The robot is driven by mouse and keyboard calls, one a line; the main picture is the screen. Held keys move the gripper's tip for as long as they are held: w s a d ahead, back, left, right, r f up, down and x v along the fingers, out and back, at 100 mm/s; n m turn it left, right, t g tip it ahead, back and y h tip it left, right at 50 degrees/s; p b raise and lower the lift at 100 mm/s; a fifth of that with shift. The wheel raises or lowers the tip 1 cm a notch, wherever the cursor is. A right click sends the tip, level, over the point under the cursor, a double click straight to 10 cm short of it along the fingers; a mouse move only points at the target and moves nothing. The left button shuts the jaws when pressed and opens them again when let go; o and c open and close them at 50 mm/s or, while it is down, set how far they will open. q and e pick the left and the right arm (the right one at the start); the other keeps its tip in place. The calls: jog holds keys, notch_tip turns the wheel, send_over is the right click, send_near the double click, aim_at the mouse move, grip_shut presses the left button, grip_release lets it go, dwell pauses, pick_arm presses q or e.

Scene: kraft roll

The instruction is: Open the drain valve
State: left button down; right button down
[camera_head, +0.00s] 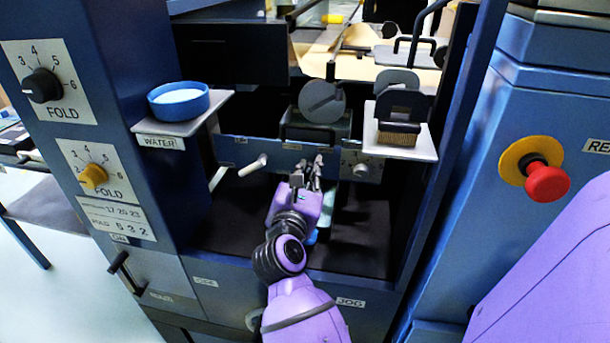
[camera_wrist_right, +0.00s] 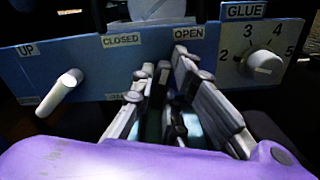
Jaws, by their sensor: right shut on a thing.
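My right gripper (camera_head: 307,172) reaches into the machine's central bay, its fingers up against the blue panel (camera_head: 240,149). In the right wrist view the fingers (camera_wrist_right: 172,72) are nearly together, between the CLOSED label (camera_wrist_right: 121,40) and the OPEN label (camera_wrist_right: 187,33), nearer to OPEN. They are shut on the drain valve's handle, which they hide almost wholly, so its exact angle cannot be told. My left gripper is not in view.
A white peg lever (camera_wrist_right: 60,93) sticks out left of the fingers, under the UP label. The GLUE dial (camera_wrist_right: 262,64) is to the right. Above are a blue water dish (camera_head: 180,101) on a left shelf and a brush (camera_head: 399,133) on a right shelf. A red button (camera_head: 546,183) is far right.

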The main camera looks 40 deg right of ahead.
jog(key=m+b, duration=0.1)
jog(key=m, duration=0.1)
jog(key=m+b, duration=0.1)
jog(key=m, duration=0.1)
jog(key=shift+s+d+f+m, duration=0.15)
jog(key=shift+f+m, duration=0.05)
jog(key=shift+m, duration=0.7)
jog(key=c, duration=1.8)
grip_release()
jog(key=shift+c, duration=0.2)
jog(key=shift+o, duration=0.2)
jog(key=shift+r, duration=0.1)
